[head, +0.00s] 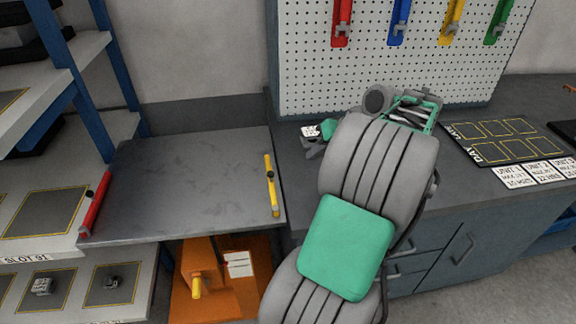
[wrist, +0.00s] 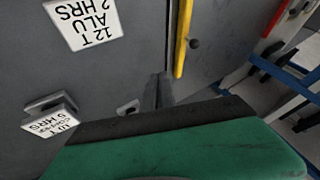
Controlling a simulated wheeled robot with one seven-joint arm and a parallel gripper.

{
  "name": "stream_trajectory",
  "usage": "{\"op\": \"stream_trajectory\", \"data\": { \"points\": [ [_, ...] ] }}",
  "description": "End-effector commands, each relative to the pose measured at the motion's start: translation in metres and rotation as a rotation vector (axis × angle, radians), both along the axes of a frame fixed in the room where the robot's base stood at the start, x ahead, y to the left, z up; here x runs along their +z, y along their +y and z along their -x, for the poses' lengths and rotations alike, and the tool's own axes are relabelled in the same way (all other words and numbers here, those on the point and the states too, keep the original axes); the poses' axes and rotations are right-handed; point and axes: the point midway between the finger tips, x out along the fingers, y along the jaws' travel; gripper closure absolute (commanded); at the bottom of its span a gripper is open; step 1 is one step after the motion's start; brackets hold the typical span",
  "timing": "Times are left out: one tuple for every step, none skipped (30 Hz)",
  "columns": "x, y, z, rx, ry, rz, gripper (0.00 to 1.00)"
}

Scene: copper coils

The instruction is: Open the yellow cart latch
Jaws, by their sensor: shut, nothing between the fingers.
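The yellow cart latch (head: 271,185) is a narrow yellow bar with a dark knob, lying along the right edge of the grey cart top (head: 190,180). In the wrist view the yellow latch (wrist: 183,38) shows at the top, with its dark knob beside it. My gripper (head: 313,149) is over the left end of the workbench, to the right of the latch and apart from it. In the wrist view my gripper's dark fingers (wrist: 157,90) are together and empty, just short of the latch's near end. My arm hides part of the bench.
A red latch (head: 95,204) lies on the cart's left edge, beside the shelf rack (head: 95,45). The workbench (head: 500,110) adjoins the cart on the right, with white cards by my gripper. An orange unit (head: 200,265) stands below. The cart top is clear.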

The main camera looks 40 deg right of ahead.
Motion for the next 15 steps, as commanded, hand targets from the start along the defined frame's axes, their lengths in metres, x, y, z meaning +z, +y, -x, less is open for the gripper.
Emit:
{"op": "stream_trajectory", "data": {
  "points": [
    [-0.004,0.002,-0.003,0.002,0.001,-0.002,1.00],
    [-0.007,0.002,-0.005,0.003,0.000,-0.002,1.00],
    [-0.011,0.004,-0.008,0.003,0.001,-0.003,1.00],
    [-0.016,0.004,-0.010,0.002,0.002,-0.002,1.00],
    [-0.020,0.006,-0.014,0.003,0.001,-0.003,1.00],
    [-0.027,0.007,-0.019,0.004,0.002,-0.003,1.00],
    [-0.032,0.009,-0.022,0.004,0.001,-0.004,1.00],
    [-0.038,0.010,-0.026,0.003,0.001,-0.003,1.00],
    [-0.045,0.012,-0.031,0.004,0.001,-0.004,1.00],
    [-0.050,0.012,-0.035,0.003,0.002,-0.004,1.00],
    [-0.055,0.014,-0.039,0.003,0.001,-0.003,1.00],
    [-0.062,0.015,-0.044,0.004,0.002,-0.003,1.00],
    [-0.067,0.016,-0.048,0.004,0.002,-0.003,1.00],
    [-0.072,0.018,-0.052,0.004,0.002,-0.003,1.00],
    [-0.079,0.019,-0.056,0.004,0.002,-0.003,1.00]
  ]
}}
